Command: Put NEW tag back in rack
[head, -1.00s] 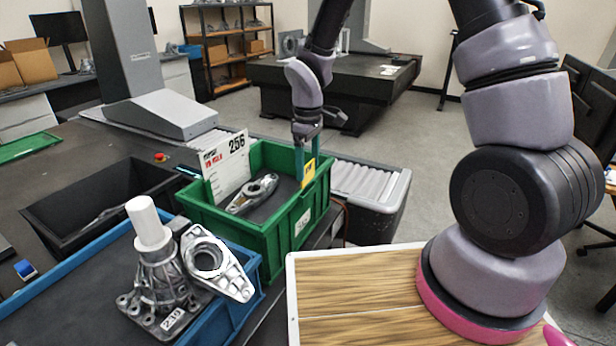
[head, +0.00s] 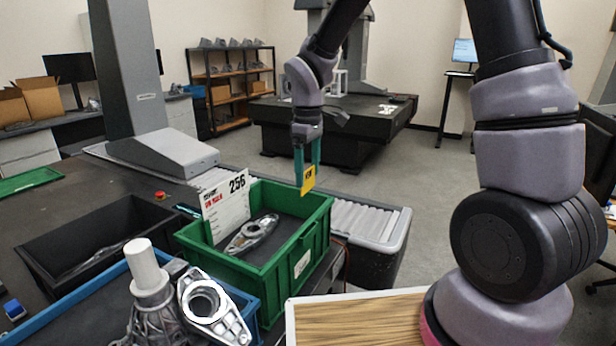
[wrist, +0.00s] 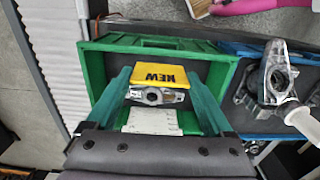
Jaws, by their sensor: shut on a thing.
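The yellow NEW tag (head: 308,178) is held in my gripper (head: 306,162), which is shut on it. In the head view the tag hangs just above the right part of the green crate (head: 285,270). The wrist view shows the tag (wrist: 160,76) between the two teal fingers, with its black lettering upside down. Below it in the green crate (wrist: 98,75) lies a grey metal bracket (head: 252,234), and a white card (head: 226,208) marked 256 stands at the crate's left side. I cannot make out the tag rack in these frames.
A blue crate (head: 92,282) with metal castings and a white cylinder (head: 146,268) stands at front left. A black bin (head: 98,228) is behind it. A roller conveyor (head: 370,222) runs right of the green crate. A wooden board (head: 355,322) is at the front.

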